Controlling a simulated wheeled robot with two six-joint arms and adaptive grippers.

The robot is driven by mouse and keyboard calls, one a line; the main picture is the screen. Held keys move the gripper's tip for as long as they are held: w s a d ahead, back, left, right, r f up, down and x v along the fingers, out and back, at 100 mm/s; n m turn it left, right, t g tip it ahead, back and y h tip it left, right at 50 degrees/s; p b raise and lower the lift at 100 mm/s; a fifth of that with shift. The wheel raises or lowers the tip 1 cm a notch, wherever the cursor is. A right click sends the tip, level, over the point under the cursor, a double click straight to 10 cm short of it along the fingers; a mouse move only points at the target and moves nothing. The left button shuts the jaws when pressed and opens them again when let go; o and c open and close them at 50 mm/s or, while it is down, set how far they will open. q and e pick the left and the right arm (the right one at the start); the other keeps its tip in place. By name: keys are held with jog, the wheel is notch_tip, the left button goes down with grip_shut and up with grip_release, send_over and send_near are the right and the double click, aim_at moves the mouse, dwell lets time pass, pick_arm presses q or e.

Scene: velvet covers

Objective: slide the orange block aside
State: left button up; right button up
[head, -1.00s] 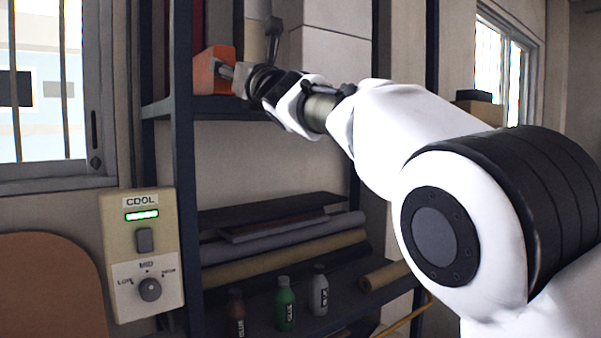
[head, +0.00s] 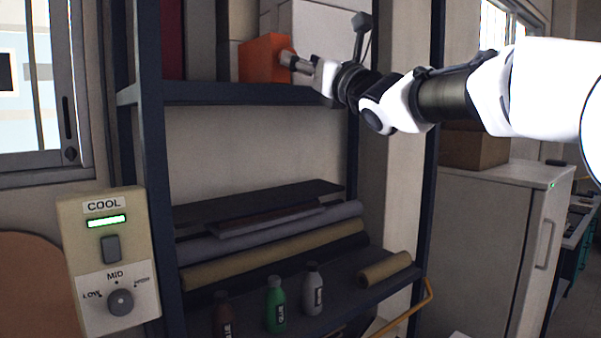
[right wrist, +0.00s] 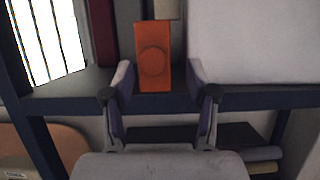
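The orange block (head: 262,59) stands upright on the upper shelf (head: 230,94), left of its middle. In the right wrist view the block (right wrist: 153,58) shows a round mark on its front face. My right gripper (head: 292,62) is at the block's right front in the head view. In the right wrist view its two fingers (right wrist: 160,85) are spread, with the block's lower part between them in the picture. The left finger appears close to the block's edge, and a gap shows at the right. I cannot tell whether either touches. My left gripper is not in view.
A pale box (head: 318,35) stands behind and right of the block; a dark red item (head: 171,38) stands at the shelf's left end. Below are rolls (head: 275,255) and bottles (head: 275,303). A control panel (head: 110,262) is at left. Free shelf shows left of the block.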

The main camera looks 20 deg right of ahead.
pick_arm(q)
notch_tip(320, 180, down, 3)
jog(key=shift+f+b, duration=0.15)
jog(key=shift+b, duration=0.85)
pick_arm(e)
jog(key=w+f+m+g, duration=0.1)
jog(key=w+f+m, duration=0.1)
jog(key=f+m, duration=0.4)
jog(key=w+f+m+g+h, duration=0.1)
jog(key=w+f+m, duration=0.2)
jog(key=f+m, duration=0.4)
notch_tip(320, 180, down, 7)
jog(key=shift+d+r+m+g+h, duration=0.1)
jog(key=shift+d+m+g+h, duration=0.2)
jog(key=shift+d+g, duration=0.15)
